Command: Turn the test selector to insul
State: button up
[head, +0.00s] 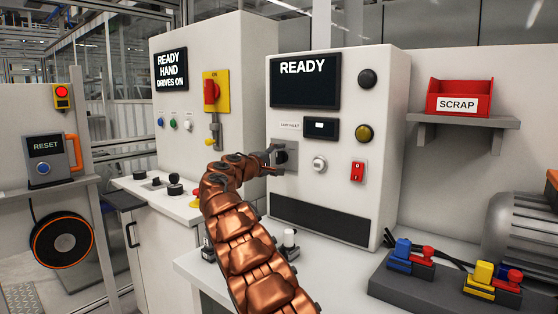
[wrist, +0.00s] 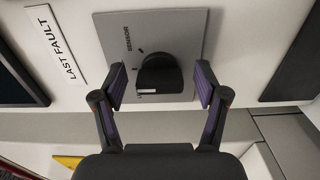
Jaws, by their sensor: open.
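A black selector knob (wrist: 160,73) sits on a grey square plate (wrist: 190,30) beneath a sign reading LAST FAULT (wrist: 57,48). The word SENSOR is printed on the plate; another label is mostly hidden by the knob and a jaw. A white mark shows on the knob's lower left in the wrist view. My gripper (wrist: 160,70) is open, with one jaw on each side of the knob and visible gaps between. In the head view my gripper (head: 275,157) is at the grey plate (head: 291,144) on the READY cabinet. No INSUL label is readable.
To the plate's right are a white round knob (head: 319,163), a small display (head: 320,129), a yellow button (head: 364,133) and a red switch (head: 358,171). A bench with blue, red and yellow connectors (head: 410,255) stands in front. A red SCRAP bin (head: 460,88) is on a shelf.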

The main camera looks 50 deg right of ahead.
jog(key=shift+a, duration=0.1)
jog(key=shift+a, duration=0.55)
jog(key=s+a, duration=0.1)
jog(key=a, duration=0.9)
jog(key=shift+a, duration=0.35)
